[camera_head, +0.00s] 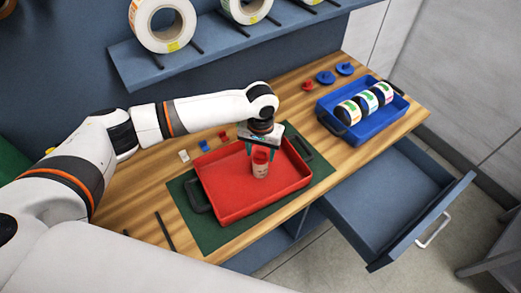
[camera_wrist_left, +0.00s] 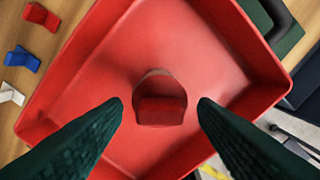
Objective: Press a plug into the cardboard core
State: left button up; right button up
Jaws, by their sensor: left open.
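The cardboard core (camera_head: 260,172) stands upright in the red tray (camera_head: 225,209). A red plug (camera_head: 261,155) sits at its top end, and how deep it goes is hard to tell. In the left wrist view the plug (camera_wrist_left: 160,110) shows between the fingers, with a brown arc of the core (camera_wrist_left: 154,76) behind it. My left gripper (camera_head: 262,142) is above the core, pointing down. Its dark fingers (camera_wrist_left: 160,103) are open, one on each side of the plug with a gap to both. My right gripper is not in view.
Small white (camera_head: 184,156), blue (camera_head: 204,146) and red (camera_head: 222,136) pieces lie behind the tray, left of my gripper. A blue tray (camera_head: 378,124) holds label rolls at the right. Red and blue knobbed discs (camera_head: 326,77) lie behind it. A drawer (camera_head: 385,200) stands open in front.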

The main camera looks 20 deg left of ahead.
aim_at(261, 153)
pick_arm(q)
notch_tip(261, 153, up, 12)
jog(key=b, duration=0.1)
jog(key=shift+b, duration=0.4)
jog(key=shift+f, duration=0.15)
